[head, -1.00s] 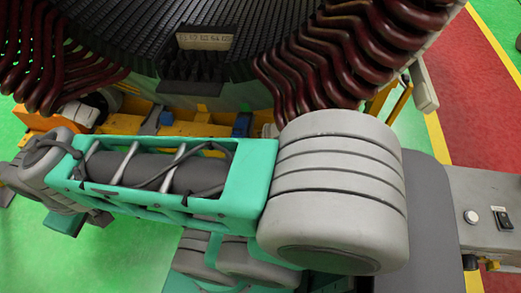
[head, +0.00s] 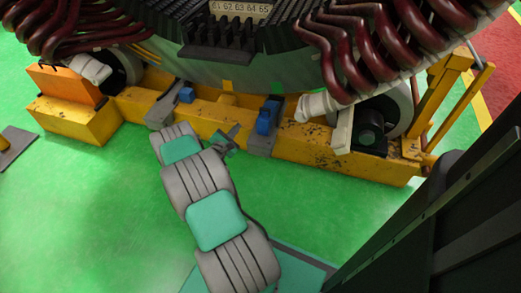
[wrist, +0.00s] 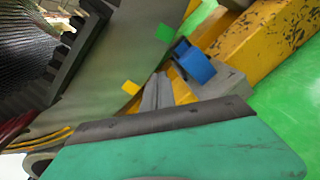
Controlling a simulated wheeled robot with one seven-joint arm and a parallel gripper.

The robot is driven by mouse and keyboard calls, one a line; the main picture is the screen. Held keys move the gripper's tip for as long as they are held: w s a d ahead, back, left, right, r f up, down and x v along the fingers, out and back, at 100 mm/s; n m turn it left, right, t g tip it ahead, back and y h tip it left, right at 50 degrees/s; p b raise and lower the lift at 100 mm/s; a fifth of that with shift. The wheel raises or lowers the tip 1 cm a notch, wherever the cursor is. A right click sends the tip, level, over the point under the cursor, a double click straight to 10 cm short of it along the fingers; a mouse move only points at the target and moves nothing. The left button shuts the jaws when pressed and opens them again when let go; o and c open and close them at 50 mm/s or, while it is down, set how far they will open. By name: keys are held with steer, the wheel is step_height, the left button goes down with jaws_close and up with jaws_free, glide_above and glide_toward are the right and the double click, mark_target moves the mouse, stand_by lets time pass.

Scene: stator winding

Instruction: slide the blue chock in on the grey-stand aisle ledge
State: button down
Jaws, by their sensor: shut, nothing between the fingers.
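A blue chock (head: 267,117) sits on the right grey stand (head: 260,141), which straddles the yellow beam below the big stator ring. The chock also shows in the wrist view (wrist: 194,63), with its grey stand (wrist: 223,86) beside it. A second blue chock (head: 186,94) sits on the left grey stand (head: 161,106). My gripper (head: 234,131) is shut and empty, in front of the beam and just left of the right stand. In the wrist view, its grey fingers (wrist: 157,80) point to the left of the chock, apart from it. Whether the chock touches the ring is unclear.
The yellow beam (head: 340,152) carries rollers beside the ring at both ends. Dark red coils (head: 350,50) hang above the right end. An orange box (head: 66,84) stands at the left. A dark column fills the lower right.

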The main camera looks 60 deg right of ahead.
mark_target(262, 130)
steer(key=s+a+f+n+t+h+b, duration=0.1)
steer(key=s+f+n+b, duration=0.1)
steer(key=s+f+n, duration=0.35)
steer(key=s+f+n+t+b, duration=0.1)
steer(key=s+f+n+b, duration=0.1)
steer(key=f, duration=0.6)
steer(key=d+b, duration=0.1)
steer(key=d, duration=0.3)
steer(key=w+d+b, duration=0.1)
steer(key=d+b, duration=0.1)
steer(key=d, duration=0.3)
steer(key=w+d+b, duration=0.1)
steer(key=d+b, duration=0.1)
steer(key=d, duration=0.2)
steer(key=shift+w+d, duration=0.2)
